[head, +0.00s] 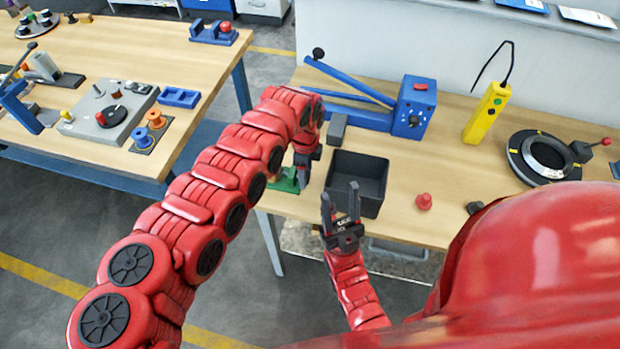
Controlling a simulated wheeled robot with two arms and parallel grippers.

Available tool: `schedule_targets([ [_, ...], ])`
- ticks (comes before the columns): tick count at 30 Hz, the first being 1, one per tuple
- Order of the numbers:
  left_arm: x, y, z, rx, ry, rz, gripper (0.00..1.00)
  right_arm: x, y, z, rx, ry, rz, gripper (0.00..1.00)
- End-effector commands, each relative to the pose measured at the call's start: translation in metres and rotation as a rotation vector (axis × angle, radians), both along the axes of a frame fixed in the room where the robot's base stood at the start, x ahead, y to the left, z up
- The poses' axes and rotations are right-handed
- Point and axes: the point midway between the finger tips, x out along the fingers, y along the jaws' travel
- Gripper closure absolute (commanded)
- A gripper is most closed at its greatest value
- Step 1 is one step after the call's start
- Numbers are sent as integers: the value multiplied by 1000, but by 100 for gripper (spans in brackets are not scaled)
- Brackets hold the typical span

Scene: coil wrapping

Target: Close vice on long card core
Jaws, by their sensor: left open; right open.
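A green device (286,182), which looks like the vice, sits at the near left edge of the right-hand workbench. It is mostly covered by my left arm and gripper, so its jaws and handle cannot be made out. My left gripper (303,172) points down right at the green device; its fingers are small and partly hidden, and I cannot tell whether they touch it. I cannot make out a long card core. My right gripper (341,202) is open and empty, fingers up, in front of the black bin.
The black bin (371,170) stands just right of the green device. Behind it are a blue lever machine (415,108) and a grey block (337,129). A red knob (424,202), yellow controller (487,113) and black ring fixture (540,157) lie right. Another bench (90,155) stands left.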

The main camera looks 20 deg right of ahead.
Motion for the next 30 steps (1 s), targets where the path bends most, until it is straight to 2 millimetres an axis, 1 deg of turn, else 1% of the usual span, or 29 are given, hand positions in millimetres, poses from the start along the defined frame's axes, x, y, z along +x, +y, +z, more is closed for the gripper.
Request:
schedule_targets([
  [2, 0, 1, 2, -1, -2, 1, 38, 0, 0, 4, 0, 0, 0, 50],
  [4, 0, 2, 6, -5, -11, 4, 38, 0, 0, 16, 0, 0, 0, 50],
  [9, -2, 4, 12, -40, -62, 4, 38, 0, 0, 59, 0, 0, 0, 50],
  [11, -4, 4, 13, -56, -81, 1, 38, 0, 0, 72, 0, 0, 0, 50],
  [15, -4, 5, 6, -88, -139, 2, 38, 0, 0, 89, 0, 0, 0, 50],
  [18, -4, 4, 3, -109, -163, 1, 38, 0, 0, 93, 0, 0, 0, 50],
  [22, -5, 3, -1, -114, -168, 0, 38, 0, 0, 91, 0, 0, 0, 50],
  [27, -5, 3, -1, -115, -170, 0, 38, 0, 0, 91, 0, 0, 0, 50],
  [30, -5, 4, 1, -121, -186, -1, 38, 0, 0, 96, 0, 0, 0, 50],
])
